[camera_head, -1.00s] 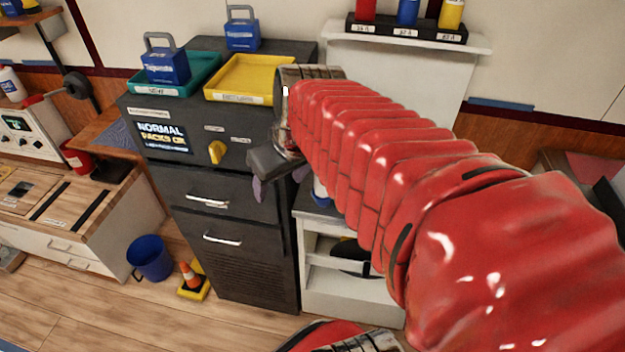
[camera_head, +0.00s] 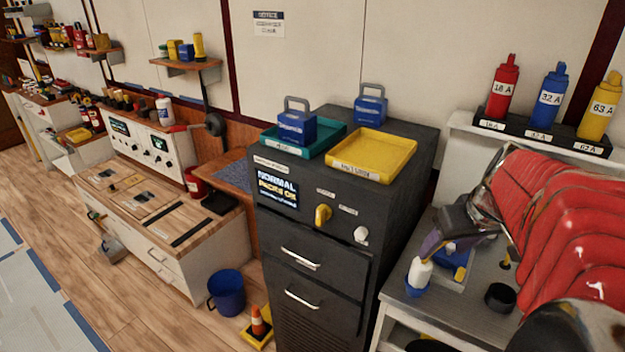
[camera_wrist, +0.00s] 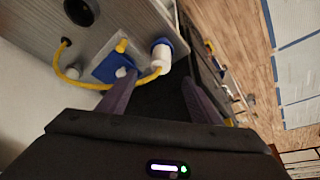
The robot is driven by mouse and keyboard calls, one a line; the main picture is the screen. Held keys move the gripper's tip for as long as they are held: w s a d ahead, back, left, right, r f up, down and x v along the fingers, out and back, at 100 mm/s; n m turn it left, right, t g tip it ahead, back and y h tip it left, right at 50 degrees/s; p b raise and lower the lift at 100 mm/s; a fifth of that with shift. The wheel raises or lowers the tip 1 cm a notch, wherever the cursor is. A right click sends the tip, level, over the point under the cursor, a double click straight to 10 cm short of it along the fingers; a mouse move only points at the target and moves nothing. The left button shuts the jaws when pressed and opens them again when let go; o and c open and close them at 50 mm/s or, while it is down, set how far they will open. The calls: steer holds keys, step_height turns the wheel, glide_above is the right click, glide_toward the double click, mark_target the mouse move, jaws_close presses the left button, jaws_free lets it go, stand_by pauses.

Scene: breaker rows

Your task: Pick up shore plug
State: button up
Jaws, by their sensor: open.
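What looks like the shore plug, a white body with a blue collar, stands on the grey bench at the right of the head view (camera_head: 420,272). It also shows in the wrist view (camera_wrist: 160,56), with a yellow cable (camera_wrist: 85,84) looping beside it. A blue socket-like piece (camera_wrist: 112,67) with a yellow part lies next to it. My gripper (camera_head: 436,244) is close above the plug in the head view. In the wrist view its dark purple fingers (camera_wrist: 158,80) are apart, with the plug just beyond the tips. Whether they touch it I cannot tell.
The dark cabinet (camera_head: 320,262) with a yellow tray (camera_head: 372,170) and teal tray (camera_head: 335,137) stands left of the bench. A black round cup (camera_head: 500,297) sits near the plug. Red, blue and yellow bottles line a shelf (camera_head: 540,137) behind. Floor at left is open.

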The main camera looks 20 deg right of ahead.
mark_target(425, 265)
steer(key=shift+x, duration=4.3)
steer(key=shift+f, duration=0.15)
steer(key=shift+x, duration=2.5)
steer(key=shift+a, duration=0.1)
steer(key=c, duration=1.5)
steer(key=shift+o, duration=0.2)
step_height(425, 265, up, 10)
steer(key=shift+r, duration=0.1)
